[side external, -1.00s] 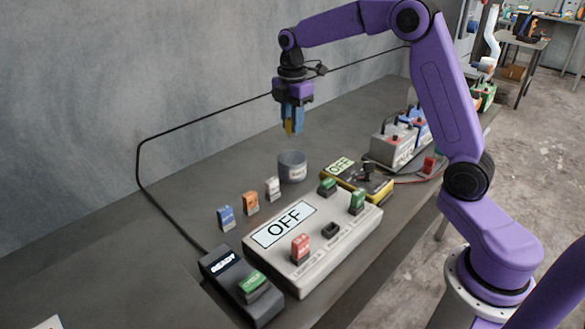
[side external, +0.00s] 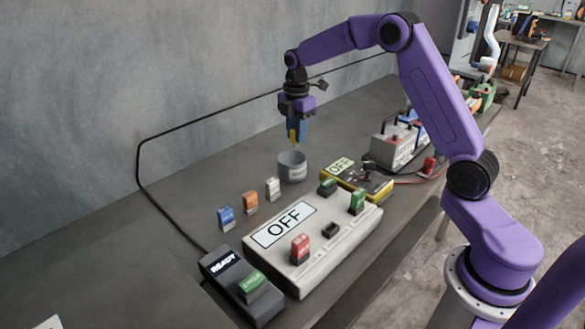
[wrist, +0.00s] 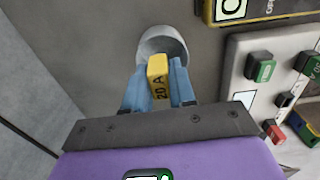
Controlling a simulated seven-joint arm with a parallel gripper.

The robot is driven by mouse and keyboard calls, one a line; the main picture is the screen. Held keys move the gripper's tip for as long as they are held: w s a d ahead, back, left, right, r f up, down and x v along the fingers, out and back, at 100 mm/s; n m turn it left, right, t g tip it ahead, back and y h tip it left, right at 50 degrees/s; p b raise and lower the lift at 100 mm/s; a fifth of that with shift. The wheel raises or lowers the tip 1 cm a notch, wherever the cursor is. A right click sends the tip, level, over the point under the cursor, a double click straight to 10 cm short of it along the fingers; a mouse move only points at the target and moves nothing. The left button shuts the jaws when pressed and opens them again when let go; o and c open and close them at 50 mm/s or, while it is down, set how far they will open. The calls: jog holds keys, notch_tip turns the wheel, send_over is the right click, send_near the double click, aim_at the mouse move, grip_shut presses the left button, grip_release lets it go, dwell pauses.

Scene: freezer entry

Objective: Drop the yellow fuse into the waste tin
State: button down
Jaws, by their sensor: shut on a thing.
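My gripper (side external: 297,131) points down with blue fingers shut on the yellow fuse (side external: 292,136). In the wrist view, the yellow fuse (wrist: 158,76), marked "20 A", sits between the blue fingertips of my gripper (wrist: 160,88). The waste tin (side external: 292,170) is a grey round cup standing on the bench. The fuse hangs above the tin, apart from it. In the wrist view, the tin (wrist: 158,38) shows just beyond the fuse, partly hidden by the fuse and fingers.
A white fuse (side external: 273,188), an orange fuse (side external: 250,202) and a blue fuse (side external: 226,217) stand left of the grey "OFF" box (side external: 325,261). A yellow meter (side external: 372,184) lies right of the tin. A black "READY" unit (side external: 225,265) is in front. The wall (side external: 120,90) is behind.

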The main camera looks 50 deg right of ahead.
jog(key=shift+f, duration=0.1)
jog(key=c, duration=0.8)
grip_release()
jog(key=shift+c, duration=0.2)
notch_tip(320, 180, up, 17)
jog(key=shift+r, duration=0.2)
